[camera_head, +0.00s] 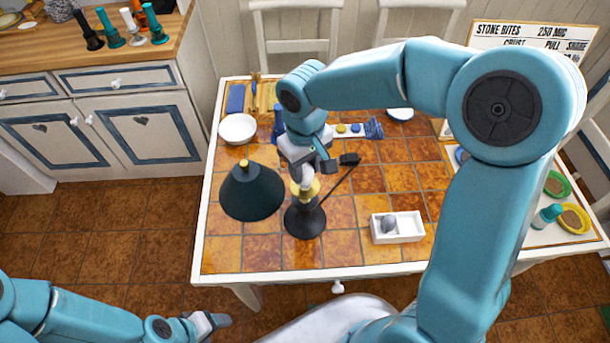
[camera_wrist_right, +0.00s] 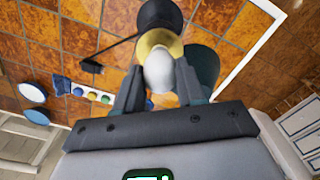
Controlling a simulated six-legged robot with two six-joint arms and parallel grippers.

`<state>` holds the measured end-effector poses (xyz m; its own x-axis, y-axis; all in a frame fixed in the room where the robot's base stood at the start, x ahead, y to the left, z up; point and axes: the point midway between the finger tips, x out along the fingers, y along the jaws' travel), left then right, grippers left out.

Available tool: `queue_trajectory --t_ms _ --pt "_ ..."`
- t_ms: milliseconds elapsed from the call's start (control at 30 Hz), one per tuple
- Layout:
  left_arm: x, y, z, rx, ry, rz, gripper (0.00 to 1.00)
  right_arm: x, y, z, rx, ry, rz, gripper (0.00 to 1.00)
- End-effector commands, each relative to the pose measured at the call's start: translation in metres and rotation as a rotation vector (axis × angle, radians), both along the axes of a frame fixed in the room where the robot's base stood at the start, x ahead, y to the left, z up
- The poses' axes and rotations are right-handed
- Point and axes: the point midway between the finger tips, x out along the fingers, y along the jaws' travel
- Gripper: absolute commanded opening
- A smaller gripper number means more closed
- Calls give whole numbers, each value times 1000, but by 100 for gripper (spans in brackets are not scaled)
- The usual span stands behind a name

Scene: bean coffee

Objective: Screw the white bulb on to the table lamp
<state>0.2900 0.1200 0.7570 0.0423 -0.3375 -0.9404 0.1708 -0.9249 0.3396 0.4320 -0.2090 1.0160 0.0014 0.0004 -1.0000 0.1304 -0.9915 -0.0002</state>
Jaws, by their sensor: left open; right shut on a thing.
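The table lamp (camera_head: 305,218) stands on the tiled table with a dark round base and a brass-coloured socket on top. It also shows in the right wrist view (camera_wrist_right: 160,14). My right gripper (camera_head: 306,172) is over the socket and shut on the white bulb (camera_wrist_right: 158,72), whose lower end is at the brass socket (camera_wrist_right: 160,42). I cannot tell whether its thread is engaged. The dark lampshade (camera_head: 252,192) sits on the table left of the lamp. My left gripper (camera_head: 212,321) is open and empty, low beside the table's front left.
A white box (camera_head: 411,228) with a grey bulb (camera_head: 389,224) is right of the lamp. Coloured dishes (camera_head: 574,219) stand at the right. The table's front is mostly clear.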

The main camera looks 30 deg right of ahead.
Motion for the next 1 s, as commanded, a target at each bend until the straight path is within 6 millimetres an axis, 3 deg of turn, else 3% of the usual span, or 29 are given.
queue_trajectory --t_ms 300,667,700,800,1000 --pt "0 0 -16 0 0 0 64 0 1 -2 2 -1 -284 7" --pt "0 0 -15 0 0 0 64 0 1 -1 1 0 -315 7" --pt "0 0 -15 0 0 0 64 0 1 -1 1 0 -315 42" --pt "0 0 -15 0 0 0 64 0 1 -1 1 0 -314 68" --pt "0 0 -15 0 0 0 64 0 1 -1 1 0 -314 68"
